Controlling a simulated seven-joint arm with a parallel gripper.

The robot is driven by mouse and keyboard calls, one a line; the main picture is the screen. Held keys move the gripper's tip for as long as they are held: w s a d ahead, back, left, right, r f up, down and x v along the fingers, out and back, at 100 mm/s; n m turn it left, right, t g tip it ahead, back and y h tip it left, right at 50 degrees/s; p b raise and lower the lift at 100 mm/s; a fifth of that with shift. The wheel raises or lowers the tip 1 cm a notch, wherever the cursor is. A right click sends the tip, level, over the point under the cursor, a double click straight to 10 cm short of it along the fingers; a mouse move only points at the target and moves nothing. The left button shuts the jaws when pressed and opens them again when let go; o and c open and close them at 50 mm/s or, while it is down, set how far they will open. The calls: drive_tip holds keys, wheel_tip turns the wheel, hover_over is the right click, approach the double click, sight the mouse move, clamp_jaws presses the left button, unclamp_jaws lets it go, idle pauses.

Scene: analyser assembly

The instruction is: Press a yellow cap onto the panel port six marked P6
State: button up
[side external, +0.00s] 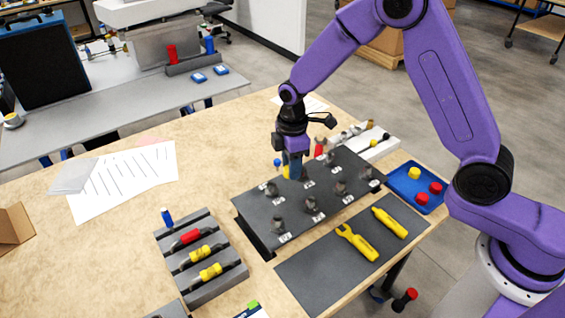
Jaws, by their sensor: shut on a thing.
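The dark panel (325,205) lies across the middle of the table, with several grey ports along it and small white labels too small to read. I cannot tell which port is P6. My gripper (292,172) points down over the back left part of the panel, its fingers close to the panel surface. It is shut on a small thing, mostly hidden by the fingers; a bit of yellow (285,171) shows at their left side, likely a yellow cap. I cannot tell whether it touches a port. Another yellow cap (414,173) lies in the blue tray (432,207).
Red caps (421,198) share the blue tray. A dark mat (318,275) in front holds yellow tools (357,242). A grey rack (220,286) with red and yellow pieces stands front left. A blue piece and a red piece stand near my gripper.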

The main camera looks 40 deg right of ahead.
drive_tip(key=shift+d+r, duration=0.25)
drive_tip(key=shift+d, duration=0.05)
drive_tip(key=w+d+r, duration=0.2)
drive_tip(key=d+r, duration=0.1)
drive_tip(key=d, duration=0.2)
drive_tip(key=shift+f, duration=2.8)
drive_tip(key=shift+f+m, duration=0.3)
drive_tip(key=shift+f, duration=0.85)
drive_tip(key=o, duration=1.1)
wheel_tip(320, 180, up, 17)
drive_tip(key=shift+r, duration=0.2)
